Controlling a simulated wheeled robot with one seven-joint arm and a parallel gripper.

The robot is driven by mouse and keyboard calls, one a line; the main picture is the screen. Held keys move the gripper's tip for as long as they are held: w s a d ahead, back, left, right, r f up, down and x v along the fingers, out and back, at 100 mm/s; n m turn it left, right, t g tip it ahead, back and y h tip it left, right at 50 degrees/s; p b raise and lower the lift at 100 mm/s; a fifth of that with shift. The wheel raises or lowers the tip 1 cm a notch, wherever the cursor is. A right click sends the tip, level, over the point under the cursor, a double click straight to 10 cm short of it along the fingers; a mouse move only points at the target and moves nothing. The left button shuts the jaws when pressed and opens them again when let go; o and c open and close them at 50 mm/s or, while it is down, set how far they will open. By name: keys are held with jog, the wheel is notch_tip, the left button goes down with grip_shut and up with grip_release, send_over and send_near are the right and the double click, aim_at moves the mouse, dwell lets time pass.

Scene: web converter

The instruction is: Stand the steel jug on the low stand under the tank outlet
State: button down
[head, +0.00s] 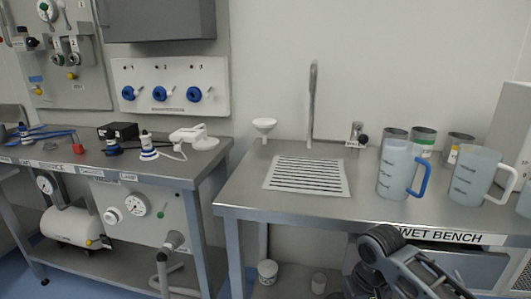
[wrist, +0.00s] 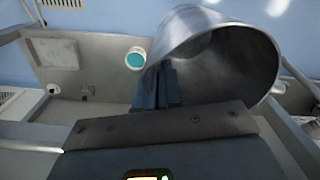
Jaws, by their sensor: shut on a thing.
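The steel jug (wrist: 215,50) fills the upper middle and right of the wrist view, a shiny grey open cylinder that looks tilted. My gripper (wrist: 165,92) is shut on it at its left side, with dark fingers against the wall. The exact grip point is partly hidden. In the head view my dark arm shows at the bottom right, but the gripper and the steel jug do not show there. I cannot make out the low stand or the tank outlet for certain in either view.
The wet bench (head: 300,207) carries a drain grate (head: 305,176), a blue-handled jug (head: 398,172), a white-handled jug (head: 475,178) and several cans. A white cylinder (head: 72,226) sits under the left bench. In the wrist view a teal-faced round thing (wrist: 135,60) is left of the steel jug.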

jog(key=shift+w+a+f+m, duration=0.4)
jog(key=shift+w+a+f, duration=0.25)
jog(key=shift+a+f, duration=0.3)
jog(key=shift+d, duration=0.1)
jog(key=shift+s+d, duration=0.1)
jog(key=s+f+p, duration=0.1)
jog(key=s+f, duration=0.1)
jog(key=s, duration=0.7)
jog(key=shift+s, duration=0.25)
jog(key=shift+d, duration=0.15)
